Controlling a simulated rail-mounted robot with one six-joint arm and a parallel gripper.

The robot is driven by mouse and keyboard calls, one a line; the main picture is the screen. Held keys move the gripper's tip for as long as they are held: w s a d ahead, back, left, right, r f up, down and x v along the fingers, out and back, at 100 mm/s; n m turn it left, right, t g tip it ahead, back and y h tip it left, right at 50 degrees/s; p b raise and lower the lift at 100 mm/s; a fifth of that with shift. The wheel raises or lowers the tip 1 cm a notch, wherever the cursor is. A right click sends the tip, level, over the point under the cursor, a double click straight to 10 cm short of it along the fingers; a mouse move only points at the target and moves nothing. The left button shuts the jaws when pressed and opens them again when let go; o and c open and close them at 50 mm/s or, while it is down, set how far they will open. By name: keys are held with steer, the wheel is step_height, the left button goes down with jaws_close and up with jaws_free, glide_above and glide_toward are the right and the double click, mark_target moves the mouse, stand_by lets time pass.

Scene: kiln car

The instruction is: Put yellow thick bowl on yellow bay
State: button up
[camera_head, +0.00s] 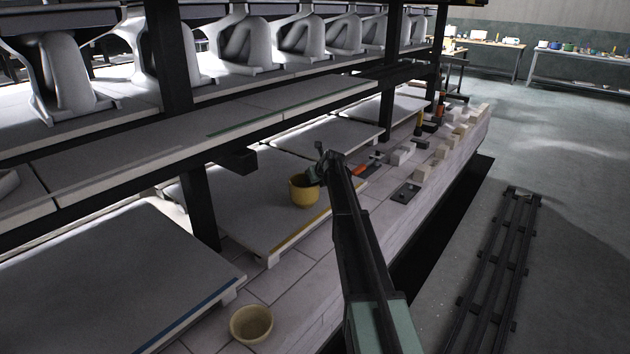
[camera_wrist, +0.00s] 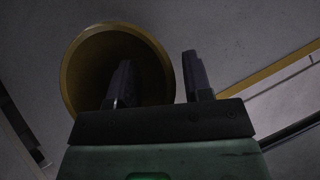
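The yellow bowl (camera_head: 304,192) stands upright on the bay with the yellow edge stripe (camera_head: 296,237), near that edge. In the wrist view the bowl (camera_wrist: 74,82) shows from above, with its round mouth open and empty apart from a finger. My gripper (camera_head: 316,174) is at the bowl's far right rim. In the wrist view my gripper (camera_wrist: 158,82) has its fingers apart, one inside the mouth and one outside, with the wall between them. A gap shows between the wall and the outer finger. The yellow stripe (camera_wrist: 268,74) runs to the right there.
A paler bowl (camera_head: 251,324) stands on the brick ledge near the blue-striped bay (camera_head: 196,313). A dark post (camera_head: 200,205) stands left of the yellow bay, and a green-striped shelf (camera_head: 290,104) hangs above. Several small blocks and tools line the ledge farther back.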

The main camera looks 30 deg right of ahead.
steer(key=shift+r, duration=0.1)
steer(key=shift+s+r+p, duration=0.1)
steer(key=shift+r+p, duration=0.15)
steer(key=shift+p, duration=0.15)
steer(key=p+v, duration=0.8)
steer(key=v, duration=0.3)
steer(key=shift+s+r, duration=0.15)
steer(key=shift+s, duration=0.05)
